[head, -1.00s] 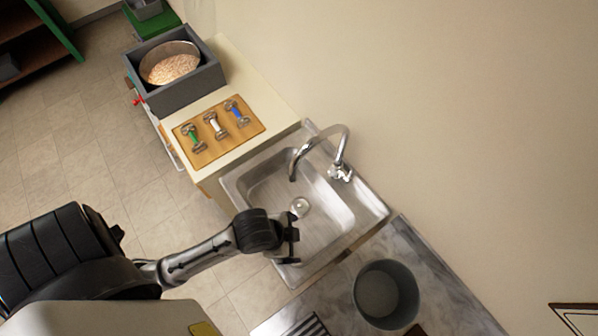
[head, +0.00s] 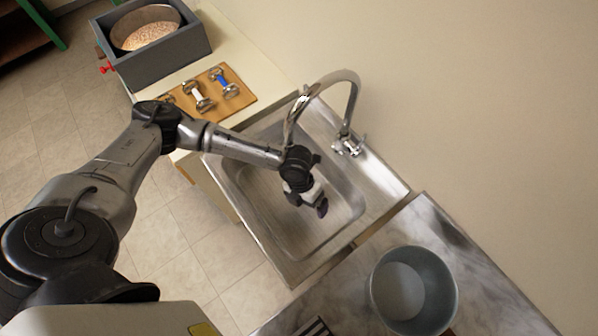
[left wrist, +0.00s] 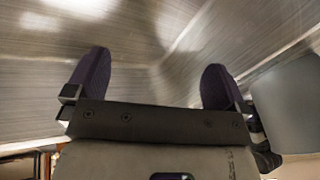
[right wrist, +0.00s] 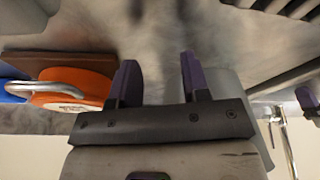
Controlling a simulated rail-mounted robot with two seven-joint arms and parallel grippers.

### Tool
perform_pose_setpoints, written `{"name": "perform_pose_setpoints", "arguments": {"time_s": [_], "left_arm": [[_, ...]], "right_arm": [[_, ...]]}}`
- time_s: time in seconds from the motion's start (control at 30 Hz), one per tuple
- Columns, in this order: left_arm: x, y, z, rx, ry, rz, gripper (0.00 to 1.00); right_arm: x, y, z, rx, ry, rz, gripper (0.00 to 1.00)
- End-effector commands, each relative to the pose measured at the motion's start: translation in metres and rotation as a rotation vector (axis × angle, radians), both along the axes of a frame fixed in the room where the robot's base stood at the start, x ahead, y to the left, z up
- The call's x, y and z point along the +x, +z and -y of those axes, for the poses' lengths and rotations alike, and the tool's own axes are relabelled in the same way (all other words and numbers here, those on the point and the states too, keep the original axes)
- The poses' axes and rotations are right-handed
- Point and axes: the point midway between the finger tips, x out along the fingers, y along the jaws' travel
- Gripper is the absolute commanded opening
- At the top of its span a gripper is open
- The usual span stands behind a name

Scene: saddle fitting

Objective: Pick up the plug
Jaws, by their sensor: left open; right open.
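My left gripper (head: 316,202) is over the sink basin (head: 262,215), below the faucet spout. In the left wrist view (left wrist: 156,80) its two purple fingers are apart, with only bare brushed metal between them. I cannot make out a plug for certain. The round drain area in the sink is hidden behind my left gripper in the head view. My right gripper (right wrist: 158,80) shows only in the right wrist view, open and empty above a grey marbled counter (right wrist: 160,30).
The chrome faucet (head: 349,85) arches close beside my left gripper. A grey bucket (head: 412,290) stands on the marbled counter. An orange disc (right wrist: 85,85) lies left of my right gripper.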

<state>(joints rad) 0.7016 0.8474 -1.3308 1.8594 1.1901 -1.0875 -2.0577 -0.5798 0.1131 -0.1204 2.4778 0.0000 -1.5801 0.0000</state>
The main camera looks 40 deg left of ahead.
Motion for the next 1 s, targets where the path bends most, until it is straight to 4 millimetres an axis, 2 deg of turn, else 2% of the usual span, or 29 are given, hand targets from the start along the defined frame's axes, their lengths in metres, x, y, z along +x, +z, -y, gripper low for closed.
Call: {"name": "perform_pose_setpoints", "arguments": {"time_s": [0.03,0.1,0.2,0.3,0.4,0.67,1.0], "left_arm": [[0.013,-0.004,-0.017,0.078,0.007,0.021,1.00],[0.025,-0.009,-0.037,0.164,0.009,0.043,1.00],[0.038,-0.015,-0.060,0.262,0.013,0.066,1.00],[0.045,-0.018,-0.074,0.321,0.017,0.078,1.00],[0.048,-0.025,-0.080,0.347,0.018,0.082,1.00],[0.047,-0.048,-0.080,0.348,0.018,0.083,1.00],[0.043,-0.088,-0.079,0.348,0.019,0.083,1.00]], "right_arm": [[0.000,0.004,0.000,-0.001,0.001,0.000,0.43],[0.000,0.006,0.000,-0.001,0.001,0.002,0.43],[0.001,0.008,0.001,-0.003,0.003,0.005,0.43],[0.001,0.008,0.002,-0.009,0.006,0.004,0.43],[0.000,0.007,0.003,-0.011,0.008,0.005,0.43],[0.000,0.007,0.003,-0.011,0.008,0.004,0.43],[0.000,0.008,0.001,-0.005,0.003,0.002,0.43]]}}
